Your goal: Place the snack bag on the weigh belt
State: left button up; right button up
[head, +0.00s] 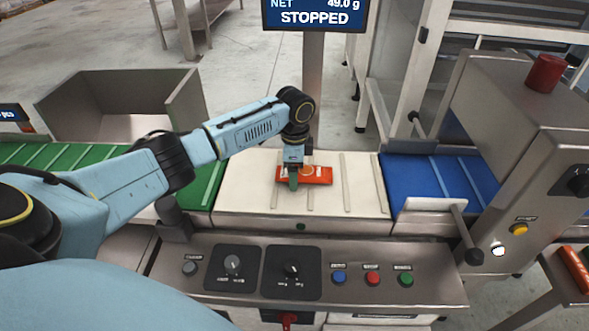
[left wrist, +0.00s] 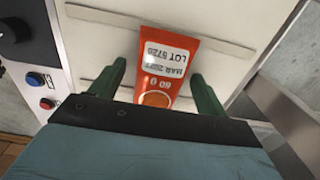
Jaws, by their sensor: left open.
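My left gripper (head: 294,182) is directly over the bag, pointing down. In the left wrist view its two green fingers (left wrist: 158,74) stand apart, one on each side of the bag (left wrist: 172,60), with a gap visible on both sides. The bag's white label reads "LOT 5728", upside down. The near end of the bag is hidden behind the gripper body. My right gripper is not in view.
A green belt (head: 70,156) adjoins on the left and a blue belt (head: 425,176) on the right. The display (head: 315,14) reads 49.0 g and STOPPED. A control panel (head: 310,270) with knobs and buttons runs in front. Another red packet (head: 574,268) lies at far right.

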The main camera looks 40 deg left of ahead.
pick_arm(q)
notch_tip(320, 180, up, 6)
jog(key=shift+p, duration=0.85)
notch_tip(320, 180, up, 6)
jog(key=p, duration=0.1)
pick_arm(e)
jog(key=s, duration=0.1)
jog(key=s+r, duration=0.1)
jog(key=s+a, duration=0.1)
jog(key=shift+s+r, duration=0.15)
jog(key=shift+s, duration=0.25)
